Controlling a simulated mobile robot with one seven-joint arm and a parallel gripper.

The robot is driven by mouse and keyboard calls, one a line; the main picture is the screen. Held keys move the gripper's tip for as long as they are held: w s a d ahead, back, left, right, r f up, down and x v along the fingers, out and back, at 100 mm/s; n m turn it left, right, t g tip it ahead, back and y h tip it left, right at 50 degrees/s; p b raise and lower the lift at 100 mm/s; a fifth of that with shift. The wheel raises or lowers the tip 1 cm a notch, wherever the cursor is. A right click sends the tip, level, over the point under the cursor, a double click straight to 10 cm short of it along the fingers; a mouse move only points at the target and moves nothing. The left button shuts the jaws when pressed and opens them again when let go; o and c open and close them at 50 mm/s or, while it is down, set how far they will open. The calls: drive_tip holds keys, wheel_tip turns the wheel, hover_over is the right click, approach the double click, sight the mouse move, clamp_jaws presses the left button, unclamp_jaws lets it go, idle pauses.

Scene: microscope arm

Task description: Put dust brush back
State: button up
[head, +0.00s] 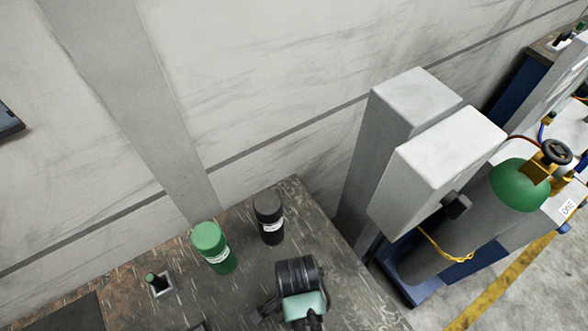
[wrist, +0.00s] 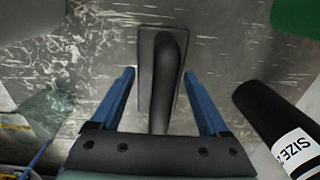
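In the wrist view, a dark object with a long rounded handle on a flat rectangular back (wrist: 145,55), which looks like the dust brush, lies between the two blue fingers of my gripper (wrist: 160,74). The fingers are apart, one on each side, with a gap showing between each finger and the handle. The near end of the handle runs out of sight at the gripper's body. Whether the fingers touch the flat back cannot be told. In the head view my wrist is over the worn table (head: 350,285), and the brush cannot be made out.
A green container (head: 212,248) and a black container (head: 269,218) stand on the table; the black one (wrist: 280,120) is close right of my gripper. A small light square holder (head: 160,283) with a dark upright piece is at left. Wall behind; grey boxes (head: 440,165) and gas cylinder beyond.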

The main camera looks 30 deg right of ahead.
drive_tip(key=shift+o, duration=0.9)
drive_tip(key=shift+r, duration=0.15)
drive_tip(key=r, duration=1.1)
drive_tip(key=shift+s+r, duration=0.25)
drive_tip(key=shift+r, duration=0.15)
